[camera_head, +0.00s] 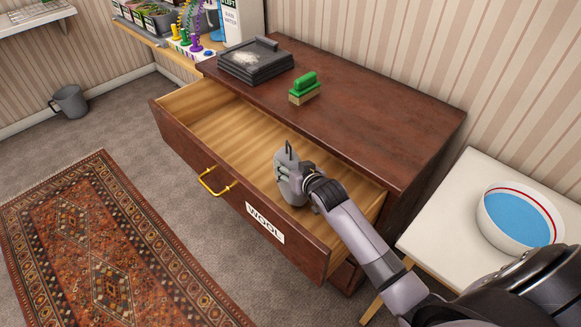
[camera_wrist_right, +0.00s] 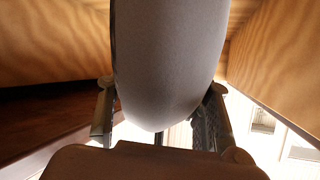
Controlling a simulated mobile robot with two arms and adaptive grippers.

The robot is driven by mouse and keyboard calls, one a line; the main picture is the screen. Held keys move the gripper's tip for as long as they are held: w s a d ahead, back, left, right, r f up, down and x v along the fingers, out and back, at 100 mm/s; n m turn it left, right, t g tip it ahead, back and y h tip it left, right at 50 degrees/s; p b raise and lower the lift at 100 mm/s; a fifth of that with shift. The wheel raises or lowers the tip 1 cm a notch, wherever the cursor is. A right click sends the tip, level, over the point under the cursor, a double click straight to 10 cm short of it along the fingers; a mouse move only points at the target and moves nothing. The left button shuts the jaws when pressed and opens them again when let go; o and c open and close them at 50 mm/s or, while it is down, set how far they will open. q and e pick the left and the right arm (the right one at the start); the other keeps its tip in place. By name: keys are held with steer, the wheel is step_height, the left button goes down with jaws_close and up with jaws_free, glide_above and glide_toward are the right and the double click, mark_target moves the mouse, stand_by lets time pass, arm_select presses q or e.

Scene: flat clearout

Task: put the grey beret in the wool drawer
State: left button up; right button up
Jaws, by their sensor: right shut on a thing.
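The wool drawer (camera_head: 263,222) is pulled open, with a white "WOOL" label and a brass handle on its front. My right gripper (camera_head: 306,176) reaches over the right half of the drawer. It is shut on the grey beret (camera_head: 286,181), which hangs on edge at the drawer opening, with its small stem pointing up. In the right wrist view the beret (camera_wrist_right: 170,60) fills the space between the two fingers, with wooden drawer walls on both sides. I cannot tell whether the beret touches the drawer floor. My left gripper is out of view.
On the dark dresser top (camera_head: 370,130) are a grey dusty tray (camera_head: 256,62) and a green brush (camera_head: 303,87). A white table (camera_head: 440,225) with a blue-filled bowl (camera_head: 518,217) stands at right. The drawer's left half is empty. A patterned rug (camera_head: 100,240) lies in front.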

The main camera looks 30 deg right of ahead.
steer(key=shift+f, duration=0.15)
steer(key=o, duration=1.5)
steer(key=shift+o, duration=0.2)
steer(key=shift+s+r, duration=0.1)
steer(key=shift+r, duration=0.15)
steer(key=v, duration=0.7)
steer(key=shift+s, duration=0.15)
steer(key=shift+r+p, duration=0.1)
steer(key=shift+p, duration=0.2)
